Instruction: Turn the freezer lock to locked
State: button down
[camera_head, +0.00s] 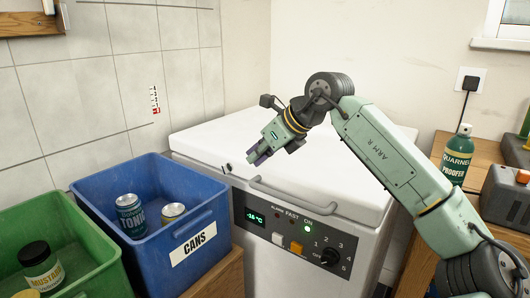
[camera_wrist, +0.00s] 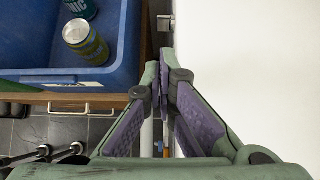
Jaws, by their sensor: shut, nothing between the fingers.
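The white chest freezer (camera_head: 320,175) stands in the middle with its lid down. A small dark and metallic fitting, which looks like the lock (camera_head: 227,168), sits at the lid's front edge near the left corner. In the wrist view the lock (camera_wrist: 166,22) shows as a small silver piece against the freezer's edge, beyond my fingertips; its turned position is too small to read. My gripper (camera_head: 256,159) is shut and empty, just above the front edge of the lid, to the right of the lock. The closed fingertips (camera_wrist: 168,55) point toward the lock, apart from it.
A long handle (camera_head: 300,200) runs along the lid front, above a control panel (camera_head: 290,238) with a dial and switches. A blue cans crate (camera_head: 150,235) with two cans stands close left, beside a green crate (camera_head: 85,255). A spray bottle (camera_head: 457,155) stands right.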

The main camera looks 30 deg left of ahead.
aim_at(226, 172)
jog(key=x, duration=0.6)
jog(key=a+r+x, duration=0.1)
jog(key=x, duration=0.2)
jog(key=shift+a+r+p, duration=0.1)
jog(key=shift+p, duration=0.3)
jog(key=shift+a+r+p, duration=0.1)
jog(key=shift+r+p, duration=0.1)
jog(key=shift+p, duration=0.3)
jog(key=shift+a+f+h+p, duration=0.1)
jog(key=shift+a+h+p, duration=0.05)
jog(key=shift+h+p, duration=0.15)
